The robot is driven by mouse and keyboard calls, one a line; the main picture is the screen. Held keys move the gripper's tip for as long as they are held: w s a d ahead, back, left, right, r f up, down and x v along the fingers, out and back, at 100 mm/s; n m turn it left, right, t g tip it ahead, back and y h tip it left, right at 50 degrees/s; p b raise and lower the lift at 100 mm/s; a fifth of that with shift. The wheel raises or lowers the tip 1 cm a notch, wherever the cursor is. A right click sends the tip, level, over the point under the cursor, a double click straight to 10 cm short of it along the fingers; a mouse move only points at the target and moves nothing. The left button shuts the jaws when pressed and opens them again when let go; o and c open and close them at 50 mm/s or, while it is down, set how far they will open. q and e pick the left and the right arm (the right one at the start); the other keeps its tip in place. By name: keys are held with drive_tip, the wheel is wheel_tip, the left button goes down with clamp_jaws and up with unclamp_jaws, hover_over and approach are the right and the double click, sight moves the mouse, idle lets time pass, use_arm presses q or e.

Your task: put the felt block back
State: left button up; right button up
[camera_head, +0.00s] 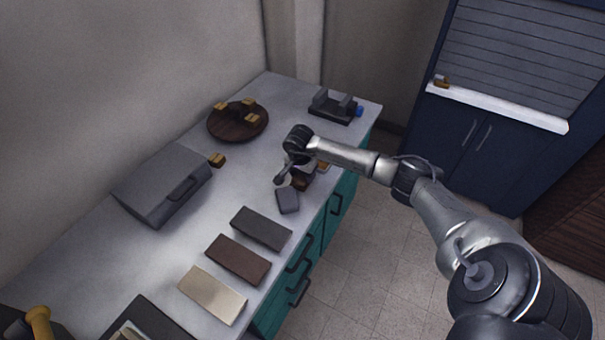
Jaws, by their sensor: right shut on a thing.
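My right gripper (284,179) is over the right part of the counter, its fingers pointing down. It is shut on a small grey block (288,201), which looks like the felt block; the arm and the small size hide the exact grip. I cannot tell whether the block touches the counter. Just behind it, partly hidden by my gripper, is a small dark brown block-like thing (303,182) with a yellowish piece by it. My left gripper is not in view.
Flat dark grey (261,228), brown (238,259) and cream (212,294) slabs lie along the front. A grey case (163,185) stands by the wall. A round wooden board (238,123) and a dark holder (332,107) are farther back. The middle counter is clear.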

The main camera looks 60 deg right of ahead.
sight(300, 177)
drive_tip(key=o, duration=1)
drive_tip(key=shift+r, duration=0.1)
drive_tip(key=shift+a+r+p, duration=0.25)
drive_tip(key=shift+r+p, duration=0.1)
drive_tip(key=shift+r, duration=1.65)
drive_tip(key=shift+a+r+p, duration=0.25)
drive_tip(key=shift+r+p, duration=0.1)
drive_tip(key=shift+r, duration=1.6)
drive_tip(key=shift+a+r+p, duration=0.25)
drive_tip(key=shift+r+p, duration=0.1)
drive_tip(key=shift+r, duration=1.65)
